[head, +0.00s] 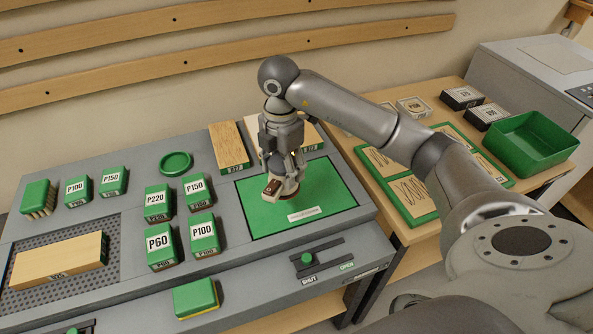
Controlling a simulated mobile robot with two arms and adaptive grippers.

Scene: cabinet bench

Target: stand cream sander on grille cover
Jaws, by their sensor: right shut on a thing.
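I cannot tell whether the sander's base touches the panel. The panel has a small white label near its front. My left gripper is not in view.
Green grit blocks (203,235) stand left of the panel. A wooden board (60,258) lies on a perforated grille (105,225). Wooden blocks (228,147) stand behind the panel. A slide knob (307,258) is on the bench front. A green bin (527,140) is at right.

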